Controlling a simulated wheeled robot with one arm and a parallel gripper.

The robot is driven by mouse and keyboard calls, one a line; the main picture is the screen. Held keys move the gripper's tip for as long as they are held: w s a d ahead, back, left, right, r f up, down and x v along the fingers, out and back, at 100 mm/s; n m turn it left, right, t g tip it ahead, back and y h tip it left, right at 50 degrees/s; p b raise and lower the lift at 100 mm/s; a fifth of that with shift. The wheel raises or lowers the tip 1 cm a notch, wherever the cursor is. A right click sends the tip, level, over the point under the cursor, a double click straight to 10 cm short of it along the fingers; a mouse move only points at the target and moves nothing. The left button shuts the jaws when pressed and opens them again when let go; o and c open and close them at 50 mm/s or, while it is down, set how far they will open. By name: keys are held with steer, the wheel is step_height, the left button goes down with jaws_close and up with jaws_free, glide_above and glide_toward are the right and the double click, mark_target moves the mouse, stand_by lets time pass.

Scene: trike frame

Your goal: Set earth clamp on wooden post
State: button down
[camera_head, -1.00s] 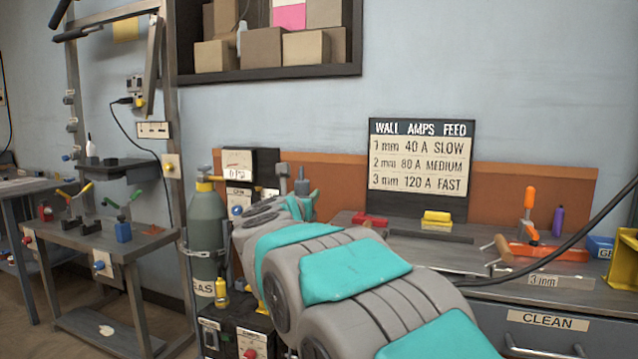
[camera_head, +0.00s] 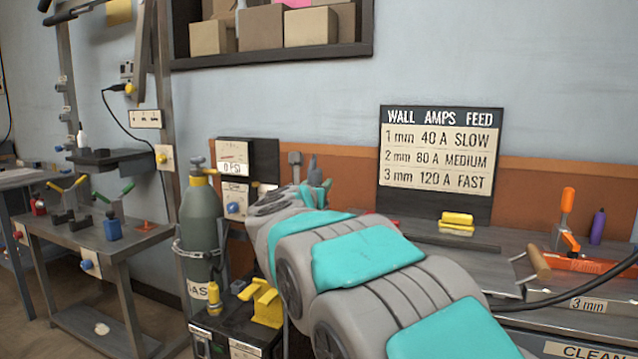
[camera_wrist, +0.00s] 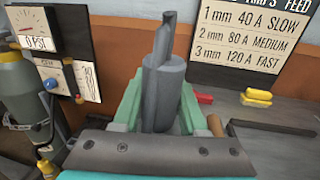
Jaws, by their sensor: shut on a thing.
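My gripper (camera_head: 312,194) is at the end of my outstretched grey and teal arm, in front of the orange wall panel. In the wrist view its teal jaws (camera_wrist: 158,112) are shut around a grey cylindrical piece (camera_wrist: 163,85) with a narrower, slanted upper end. The piece stands upright between the jaws; its lower part is hidden by my wrist. I cannot tell whether it is the earth clamp. A yellow bracket-shaped thing (camera_head: 263,303) sits on the black machine at the lower middle. I cannot identify a wooden post in either view.
A gas cylinder (camera_head: 203,235) stands left of my arm, by a gauge panel (camera_head: 234,165). A bench at right carries yellow blocks (camera_head: 457,219), an orange tool (camera_head: 567,212) and a dark cable (camera_head: 560,303). A small workstand (camera_head: 95,240) is at left.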

step_height(320, 180, down, 8)
steer(key=b, duration=0.7)
steer(key=shift+f, duration=0.2)
steer(key=shift+f+b, duration=0.3)
steer(key=shift+b, duration=0.4)
stand_by(0.4)
steer(key=shift+c, duration=1.8)
jaws_free()
